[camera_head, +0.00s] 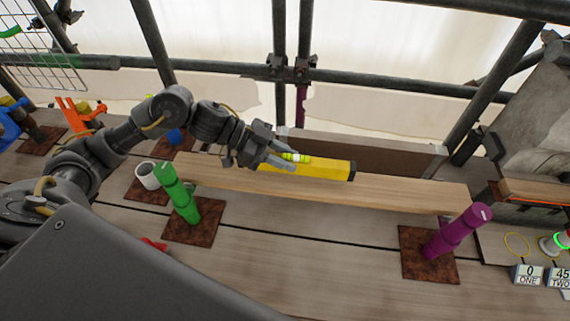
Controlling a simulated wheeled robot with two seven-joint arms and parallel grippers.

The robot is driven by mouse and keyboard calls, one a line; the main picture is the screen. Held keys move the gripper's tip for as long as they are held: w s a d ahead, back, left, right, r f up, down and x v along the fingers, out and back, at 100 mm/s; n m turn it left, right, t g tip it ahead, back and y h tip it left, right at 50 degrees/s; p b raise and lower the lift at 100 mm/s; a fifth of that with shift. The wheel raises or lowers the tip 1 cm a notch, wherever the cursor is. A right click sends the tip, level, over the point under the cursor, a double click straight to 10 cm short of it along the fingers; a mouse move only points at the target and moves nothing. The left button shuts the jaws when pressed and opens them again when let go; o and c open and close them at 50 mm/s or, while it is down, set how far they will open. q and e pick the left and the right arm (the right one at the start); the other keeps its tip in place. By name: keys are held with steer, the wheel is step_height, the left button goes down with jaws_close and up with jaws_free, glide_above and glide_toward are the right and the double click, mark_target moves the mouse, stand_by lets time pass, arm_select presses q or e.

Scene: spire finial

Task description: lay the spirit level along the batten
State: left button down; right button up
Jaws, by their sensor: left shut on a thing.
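The spirit level (325,170) is a yellow bar with a dark end cap and a bright yellow-green vial. It is over the far side of the batten, roughly in line with its length. I cannot tell whether it touches the batten. My left gripper (284,159) is shut on the level near its left part, and its fingers hide some of it. The batten (380,195) is a long pale wooden plank running left to right, raised on supports behind the green and purple posts. My right gripper is not in view.
A green post (180,195) and a purple post (457,232) stand on rusty plates in front of the batten. A white roll (147,176) is at left. Scaffold tubes (420,87) cross behind. Number blocks (528,274) sit at lower right. The deck's front middle is clear.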

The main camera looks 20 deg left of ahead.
arm_select(q)
steer(key=f, duration=0.2)
steer(key=f+p, duration=0.1)
steer(key=shift+w+a+f, duration=0.1)
steer(key=shift+w+a, duration=0.1)
steer(key=shift+a, duration=0.05)
steer(key=shift+f, duration=0.2)
steer(key=c, duration=1.1)
jaws_free()
steer(key=shift+f, duration=0.15)
